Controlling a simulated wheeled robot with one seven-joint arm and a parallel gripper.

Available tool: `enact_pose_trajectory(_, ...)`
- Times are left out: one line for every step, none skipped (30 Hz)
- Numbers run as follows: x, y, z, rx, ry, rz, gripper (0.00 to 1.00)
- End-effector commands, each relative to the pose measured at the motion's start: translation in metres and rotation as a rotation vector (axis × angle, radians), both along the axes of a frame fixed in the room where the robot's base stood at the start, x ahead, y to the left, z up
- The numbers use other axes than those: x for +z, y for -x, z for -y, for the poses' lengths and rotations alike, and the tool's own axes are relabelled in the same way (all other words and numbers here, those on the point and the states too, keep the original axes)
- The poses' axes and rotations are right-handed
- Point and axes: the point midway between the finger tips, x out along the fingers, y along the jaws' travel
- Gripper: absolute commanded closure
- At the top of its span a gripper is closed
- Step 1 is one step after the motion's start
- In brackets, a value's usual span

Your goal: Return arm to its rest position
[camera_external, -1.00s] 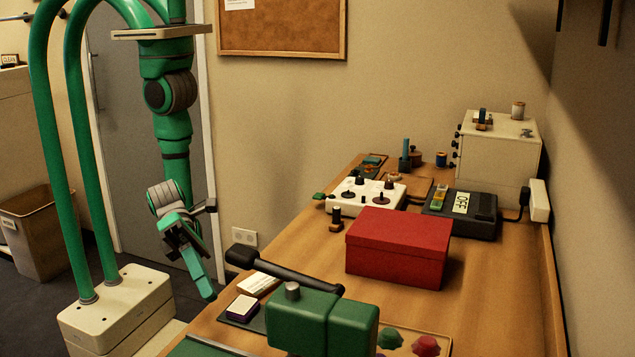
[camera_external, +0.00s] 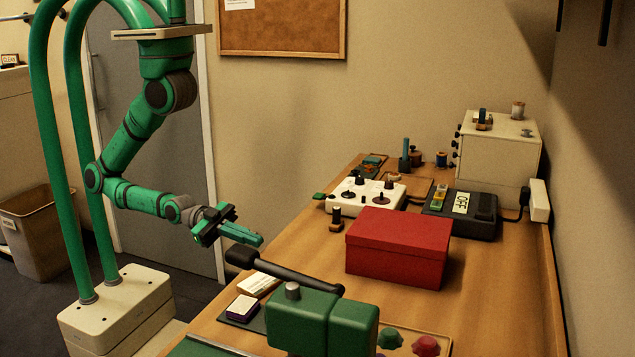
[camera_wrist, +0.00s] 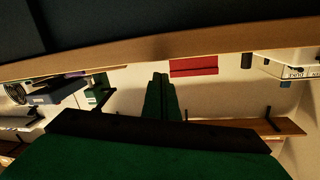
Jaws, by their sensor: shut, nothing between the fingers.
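My gripper (camera_external: 243,236) is at the left of the table in the external view, above and beside its left edge. Its green fingers are together, point right, and hold nothing. My arm hangs from its mount with the elbow bent out to the left and the forearm nearly level. In the wrist view the closed green fingers of my gripper (camera_wrist: 162,97) show in the middle, and the picture of the room appears upside down. The fingers touch nothing that I can see.
The wooden table (camera_external: 310,240) bears a red box (camera_external: 398,247), a white control box (camera_external: 366,194), a black device (camera_external: 459,213) and a cream cabinet (camera_external: 499,145). A green machine with a black handle (camera_external: 285,272) stands in front, close to my gripper. A bin (camera_external: 38,235) stands on the floor.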

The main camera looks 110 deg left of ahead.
Motion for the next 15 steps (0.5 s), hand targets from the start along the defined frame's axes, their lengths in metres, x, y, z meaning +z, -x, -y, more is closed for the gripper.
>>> enact_pose_trajectory(-0.008, 0.014, -0.013, 0.022, 0.033, -0.026, 1.0)
enact_pose_trajectory(-0.012, 0.022, -0.021, 0.034, 0.053, -0.037, 1.0)
enact_pose_trajectory(-0.017, 0.032, -0.03, 0.05, 0.077, -0.055, 1.0)
enact_pose_trajectory(-0.021, 0.039, -0.037, 0.061, 0.093, -0.067, 1.0)
enact_pose_trajectory(-0.024, 0.047, -0.045, 0.073, 0.109, -0.081, 1.0)
enact_pose_trajectory(-0.029, 0.059, -0.055, 0.089, 0.132, -0.097, 1.0)
enact_pose_trajectory(-0.032, 0.067, -0.062, 0.101, 0.148, -0.11, 1.0)
enact_pose_trajectory(-0.034, 0.076, -0.07, 0.113, 0.164, -0.121, 1.0)
enact_pose_trajectory(-0.037, 0.087, -0.079, 0.127, 0.184, -0.136, 1.0)
enact_pose_trajectory(-0.038, 0.094, -0.086, 0.138, 0.197, -0.146, 1.0)
enact_pose_trajectory(-0.04, 0.102, -0.091, 0.147, 0.209, -0.155, 1.0)
enact_pose_trajectory(-0.041, 0.111, -0.099, 0.159, 0.223, -0.165, 1.0)
enact_pose_trajectory(-0.041, 0.116, -0.104, 0.166, 0.233, -0.171, 1.0)
enact_pose_trajectory(-0.041, 0.121, -0.108, 0.172, 0.241, -0.176, 1.0)
enact_pose_trajectory(-0.042, 0.127, -0.113, 0.179, 0.252, -0.183, 1.0)
